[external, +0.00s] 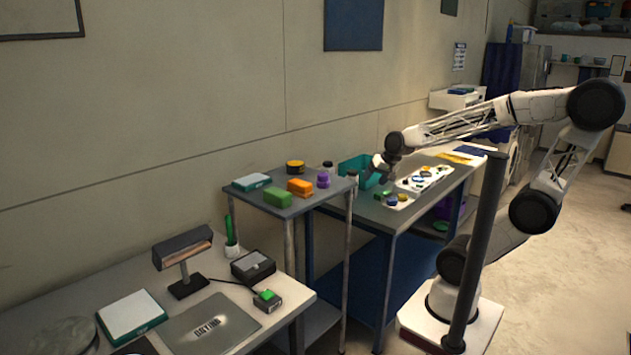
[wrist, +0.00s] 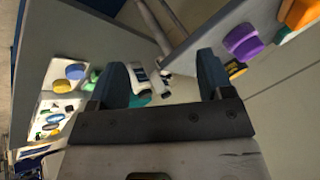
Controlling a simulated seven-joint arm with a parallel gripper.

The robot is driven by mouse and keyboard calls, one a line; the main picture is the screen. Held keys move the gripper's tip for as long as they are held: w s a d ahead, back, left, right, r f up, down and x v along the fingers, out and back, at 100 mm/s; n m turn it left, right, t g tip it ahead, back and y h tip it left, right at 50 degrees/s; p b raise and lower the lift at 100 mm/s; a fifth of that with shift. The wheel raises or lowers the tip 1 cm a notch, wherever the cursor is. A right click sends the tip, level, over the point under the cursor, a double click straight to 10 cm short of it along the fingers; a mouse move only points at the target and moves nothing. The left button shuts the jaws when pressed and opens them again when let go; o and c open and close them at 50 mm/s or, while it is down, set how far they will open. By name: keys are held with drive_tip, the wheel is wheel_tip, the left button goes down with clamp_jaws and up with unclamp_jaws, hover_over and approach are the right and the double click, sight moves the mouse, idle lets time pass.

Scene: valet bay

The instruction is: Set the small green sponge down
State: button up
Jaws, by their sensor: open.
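A small green piece (external: 380,196), which looks like the small green sponge, lies on the near end of the grey workbench beside a blue piece and a yellow piece. In the wrist view a green piece (wrist: 95,77) shows beside the left finger, partly hidden by it. A larger green block (external: 278,198) lies on the small side table.
A white tray with small items (external: 424,178) lies farther along the workbench. A dark post stands in front of my arm.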

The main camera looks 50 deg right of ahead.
drive_tip(key=s+d+n+g+h, duration=0.1)
drive_tip(key=s+n+g, duration=0.2)
drive_tip(key=s+n, duration=0.3)
drive_tip(key=s+f, duration=0.1)
drive_tip(key=s, duration=0.2)
drive_tip(key=shift+s+d+h, duration=0.25)
drive_tip(key=shift+s+h, duration=0.15)
